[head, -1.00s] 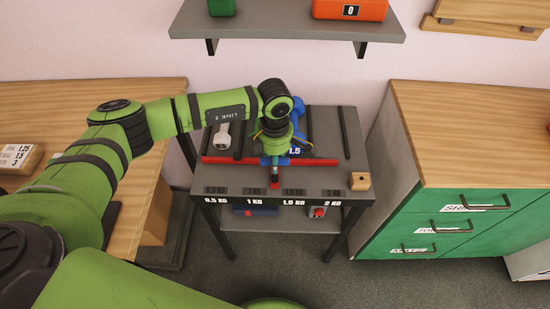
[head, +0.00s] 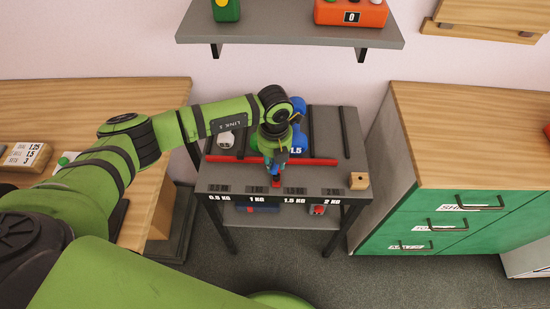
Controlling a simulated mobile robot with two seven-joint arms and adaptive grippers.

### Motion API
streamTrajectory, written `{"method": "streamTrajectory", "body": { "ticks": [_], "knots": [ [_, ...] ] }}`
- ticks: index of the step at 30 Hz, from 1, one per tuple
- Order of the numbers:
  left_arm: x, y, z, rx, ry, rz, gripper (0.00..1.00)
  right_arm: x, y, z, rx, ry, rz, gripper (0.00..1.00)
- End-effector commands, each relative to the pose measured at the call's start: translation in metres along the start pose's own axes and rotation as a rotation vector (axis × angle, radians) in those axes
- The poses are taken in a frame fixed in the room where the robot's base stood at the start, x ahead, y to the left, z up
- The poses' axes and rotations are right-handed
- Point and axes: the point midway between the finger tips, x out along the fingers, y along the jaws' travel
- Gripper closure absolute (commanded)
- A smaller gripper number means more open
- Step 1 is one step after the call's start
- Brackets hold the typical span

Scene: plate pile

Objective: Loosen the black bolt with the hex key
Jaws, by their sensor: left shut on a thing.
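My left gripper (head: 275,174) points down over the front middle of a small grey table (head: 325,180). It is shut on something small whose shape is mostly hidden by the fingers. A small red patch (head: 275,184) shows right at the fingertips; I cannot tell whether it is held or lies on the table. No black bolt or hex key can be made out. A wooden block (head: 358,183) with a small dark spot on top sits at the table's right front; I cannot tell what the spot is. My right gripper is not in view.
A red bar (head: 318,162) crosses the table behind the gripper. A white-grey dumbbell (head: 225,141) and a blue dumbbell (head: 299,137) marked 1.5 lie behind it. A shelf (head: 290,32) hangs above. A wooden-topped green drawer cabinet (head: 470,130) stands right, a wooden bench (head: 90,100) left.

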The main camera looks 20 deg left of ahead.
Motion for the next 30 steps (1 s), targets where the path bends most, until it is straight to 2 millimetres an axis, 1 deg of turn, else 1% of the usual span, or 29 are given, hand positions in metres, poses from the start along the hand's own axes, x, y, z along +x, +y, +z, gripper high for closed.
{"method": "streamTrajectory", "body": {
  "ticks": [3, 4, 5, 6, 15, 19, 23, 30],
  "knots": [
    [0.001, 0.0, -0.001, 0.003, 0.002, 0.001, 1.0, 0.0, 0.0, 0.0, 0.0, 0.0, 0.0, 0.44],
    [0.001, 0.0, -0.001, 0.003, 0.002, 0.001, 0.63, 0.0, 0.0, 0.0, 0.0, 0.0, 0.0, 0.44],
    [0.001, 0.0, -0.001, 0.003, 0.002, 0.001, 0.51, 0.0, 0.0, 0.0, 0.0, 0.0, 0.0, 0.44],
    [0.001, 0.0, -0.001, 0.003, 0.001, 0.001, 0.47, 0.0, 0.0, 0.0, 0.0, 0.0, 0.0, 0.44],
    [0.0, 0.0, 0.0, 0.005, 0.0, 0.001, 0.47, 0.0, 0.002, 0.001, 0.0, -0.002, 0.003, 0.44],
    [-0.009, 0.0, 0.001, 0.005, -0.002, 0.001, 0.47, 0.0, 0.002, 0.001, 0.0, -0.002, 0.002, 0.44],
    [-0.032, 0.0, 0.001, 0.006, -0.004, -0.001, 0.47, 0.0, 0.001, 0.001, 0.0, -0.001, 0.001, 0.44],
    [-0.083, 0.0, 0.001, 0.005, -0.003, 0.0, 0.47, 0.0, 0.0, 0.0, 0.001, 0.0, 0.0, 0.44]
  ]
}}
